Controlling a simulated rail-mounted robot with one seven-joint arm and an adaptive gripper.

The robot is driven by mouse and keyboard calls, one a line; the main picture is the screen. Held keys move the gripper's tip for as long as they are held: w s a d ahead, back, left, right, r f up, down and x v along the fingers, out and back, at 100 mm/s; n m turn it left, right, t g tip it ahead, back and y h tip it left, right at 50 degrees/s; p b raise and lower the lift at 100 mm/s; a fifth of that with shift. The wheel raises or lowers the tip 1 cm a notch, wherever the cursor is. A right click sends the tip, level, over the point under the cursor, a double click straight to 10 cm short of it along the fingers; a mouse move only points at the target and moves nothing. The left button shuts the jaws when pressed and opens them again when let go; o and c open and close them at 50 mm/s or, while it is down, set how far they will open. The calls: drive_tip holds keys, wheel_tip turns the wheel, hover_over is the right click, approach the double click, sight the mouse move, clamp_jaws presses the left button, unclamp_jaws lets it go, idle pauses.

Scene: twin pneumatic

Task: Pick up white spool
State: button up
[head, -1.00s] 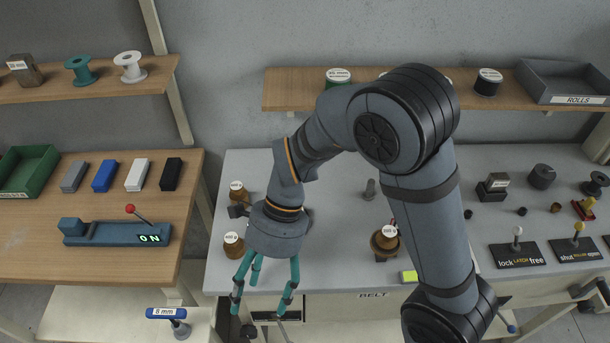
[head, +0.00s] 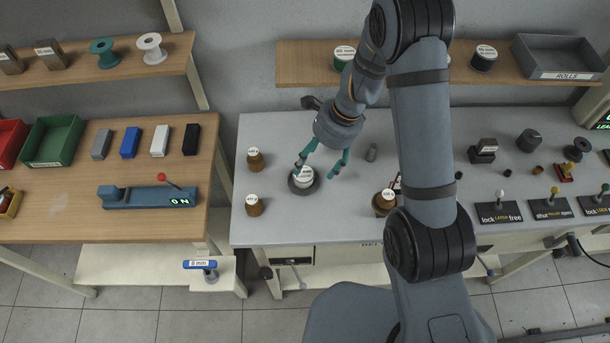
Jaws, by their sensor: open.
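The white spool (head: 152,48) stands upright on the wooden shelf at the upper left, to the right of a green spool (head: 103,52). My gripper (head: 321,174) is over the grey workbench, far to the right of the white spool and below it in the picture. Its teal fingers are spread apart and appear empty. One finger is close to a white-topped labelled object (head: 303,177) in a dark round holder; I cannot tell whether they touch.
The shelf (head: 90,79) also holds dark labelled blocks (head: 48,54). Below it, a wooden table holds a green bin (head: 52,143), several coloured blocks and a blue device (head: 148,197). Brown labelled weights (head: 255,159) stand on the grey workbench (head: 275,135). My arm hides part of the right shelf.

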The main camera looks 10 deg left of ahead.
sight(304, 174)
drive_tip(key=x, duration=0.2)
drive_tip(key=a+x, duration=0.1)
drive_tip(key=x, duration=0.2)
drive_tip(key=shift+r, duration=0.2)
drive_tip(key=shift+w+f, duration=0.1)
drive_tip(key=shift+f, duration=0.1)
drive_tip(key=shift+a, duration=0.1)
drive_tip(key=c, duration=1.4)
drive_tip(key=shift+o, duration=0.2)
